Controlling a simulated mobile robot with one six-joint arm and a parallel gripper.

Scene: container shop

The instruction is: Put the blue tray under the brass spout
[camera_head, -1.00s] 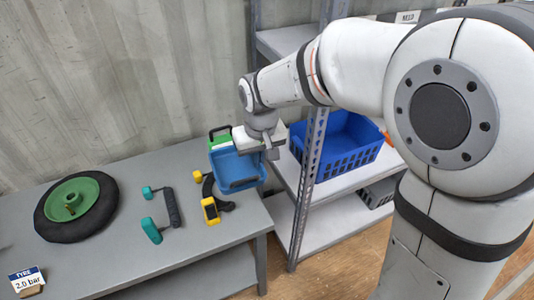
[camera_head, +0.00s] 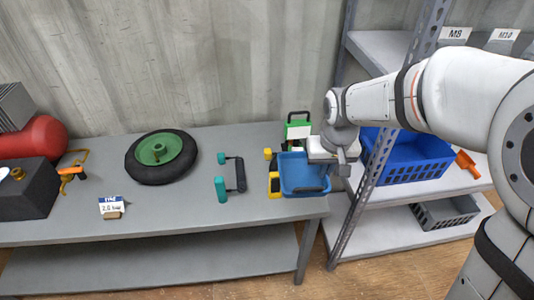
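The blue tray (camera_head: 302,174) is at the right end of the grey table, in the middle right of the view. My gripper (camera_head: 341,164) is at the tray's right rim and appears shut on it; the fingertips are partly hidden. The tray looks about level, with its height above the tabletop hard to judge. A small brass spout (camera_head: 64,186) with an orange lever sticks out from the dark box (camera_head: 30,190) at the far left, well away from the tray.
The grey table (camera_head: 180,215) also holds a black wheel with green hub (camera_head: 160,155), teal-ended tool (camera_head: 232,178), yellow clamp (camera_head: 273,184), green-handled item (camera_head: 298,125) and "2.0 bar" sign (camera_head: 112,205). A red tank (camera_head: 40,138) stands behind the box. A shelf upright (camera_head: 385,150) and blue crate (camera_head: 415,155) are at right.

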